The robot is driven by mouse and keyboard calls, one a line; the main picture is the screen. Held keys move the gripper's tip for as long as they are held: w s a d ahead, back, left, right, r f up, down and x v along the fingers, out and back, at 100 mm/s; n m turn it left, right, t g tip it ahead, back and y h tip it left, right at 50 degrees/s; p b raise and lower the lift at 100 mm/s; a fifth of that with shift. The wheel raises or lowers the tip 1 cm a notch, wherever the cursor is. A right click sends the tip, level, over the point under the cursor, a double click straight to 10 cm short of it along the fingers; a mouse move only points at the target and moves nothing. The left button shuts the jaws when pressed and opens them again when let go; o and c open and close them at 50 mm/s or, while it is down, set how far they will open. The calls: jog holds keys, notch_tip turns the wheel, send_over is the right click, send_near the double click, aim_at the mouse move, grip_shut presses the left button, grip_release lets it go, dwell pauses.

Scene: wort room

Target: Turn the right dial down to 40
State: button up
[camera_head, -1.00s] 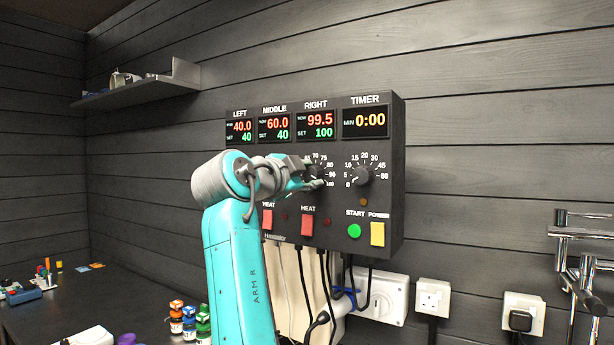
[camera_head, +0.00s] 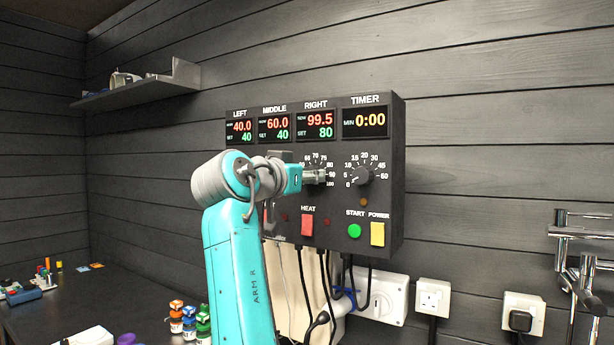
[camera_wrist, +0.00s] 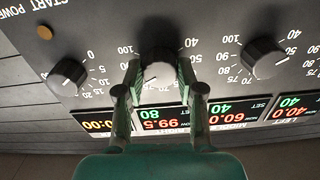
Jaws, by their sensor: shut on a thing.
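The right dial (camera_wrist: 160,66) is a dark round knob with a pale scale on the black control box (camera_head: 396,140). My gripper (camera_wrist: 160,75) has its two fingers closed on either side of this knob. In the head view my gripper (camera_head: 318,176) covers most of the dial. The right display (camera_head: 315,125) reads NOW 99.5 in red and SET 80 in green. The wrist view, upside down, shows the same display (camera_wrist: 162,119) with 80 and 99.5.
The timer dial (camera_head: 363,177) is just right of my gripper, and its display (camera_head: 365,122) reads 0:00. The left and middle displays show SET 40. Below are a red heat switch (camera_head: 307,226), a green start button (camera_head: 354,231) and a yellow power switch (camera_head: 377,234).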

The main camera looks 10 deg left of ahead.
jog(key=shift+f+m, duration=0.1)
jog(key=shift+m, duration=17.4)
jog(key=o, duration=1.1)
jog(key=shift+o, duration=0.2)
